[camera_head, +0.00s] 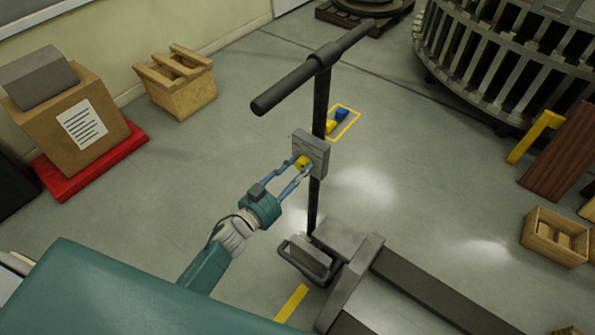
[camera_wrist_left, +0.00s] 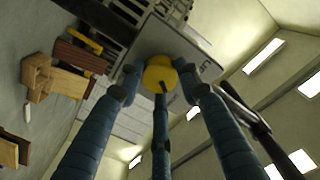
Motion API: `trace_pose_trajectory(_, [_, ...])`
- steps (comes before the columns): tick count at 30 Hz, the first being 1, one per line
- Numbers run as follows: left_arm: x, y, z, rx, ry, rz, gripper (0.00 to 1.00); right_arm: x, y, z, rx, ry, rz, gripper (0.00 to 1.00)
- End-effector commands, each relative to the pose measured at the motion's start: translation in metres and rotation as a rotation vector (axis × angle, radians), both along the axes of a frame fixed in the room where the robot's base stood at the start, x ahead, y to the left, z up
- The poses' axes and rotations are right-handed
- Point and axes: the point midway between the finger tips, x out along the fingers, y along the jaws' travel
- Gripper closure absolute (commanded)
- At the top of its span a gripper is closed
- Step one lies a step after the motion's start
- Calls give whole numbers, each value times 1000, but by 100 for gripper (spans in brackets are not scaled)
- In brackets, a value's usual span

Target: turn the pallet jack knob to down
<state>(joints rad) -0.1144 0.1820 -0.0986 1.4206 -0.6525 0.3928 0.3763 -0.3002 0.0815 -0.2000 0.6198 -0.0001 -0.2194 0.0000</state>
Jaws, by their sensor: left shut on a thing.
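The pallet jack (camera_head: 340,250) stands on the floor with its upright handle column and a black T-bar (camera_head: 315,66) on top. A grey control plate (camera_head: 313,149) is fixed on the column. The yellow knob (camera_head: 301,161) sits on the plate's face. My left gripper (camera_head: 299,166) reaches it from the lower left, with its fingers closed around the knob. In the left wrist view the yellow knob (camera_wrist_left: 159,73) lies between the fingertips, with a dark mark on its face. My right gripper is not in view.
A cardboard box (camera_head: 65,118) on a red pallet (camera_head: 90,165) and a wooden crate (camera_head: 178,85) stand at the left. A slatted round structure (camera_head: 500,50) is at the upper right. A small crate (camera_head: 553,235) lies right. Open floor surrounds the jack.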

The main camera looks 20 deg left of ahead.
Motion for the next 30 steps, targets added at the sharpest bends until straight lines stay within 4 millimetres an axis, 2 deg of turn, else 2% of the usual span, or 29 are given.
trace_pose_trajectory(12, [0,-1,0,241,-89,-1,91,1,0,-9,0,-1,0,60])
trace_pose_trajectory(30, [0,-1,1,304,-112,-1,91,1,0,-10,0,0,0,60])
